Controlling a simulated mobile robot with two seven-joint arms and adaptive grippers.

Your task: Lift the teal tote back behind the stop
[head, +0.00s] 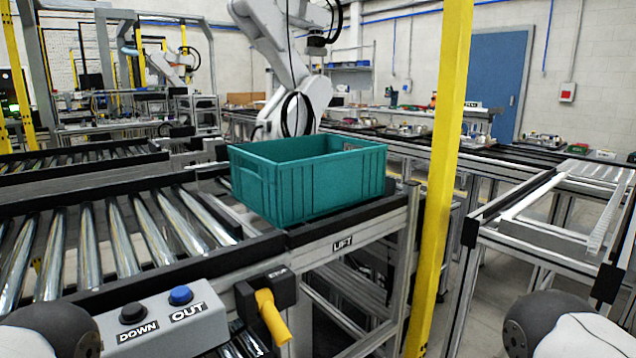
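The teal tote (312,190) is an open-topped ribbed bin. It sits upright at the right end of the roller conveyor (128,232), on the section whose front rail is marked LIFT (343,243). The tote's underside and what lies directly beneath it are hidden. I cannot clearly make out which part is the stop; the tote itself may hide it. Neither of my grippers is in view.
A grey control box (155,320) with a black DOWN button and a blue OUT button stands at the front. A yellow lever (272,315) juts out beside it. A yellow post (440,180) rises right of the tote. Another conveyor frame (545,237) stands further right, across a gap.

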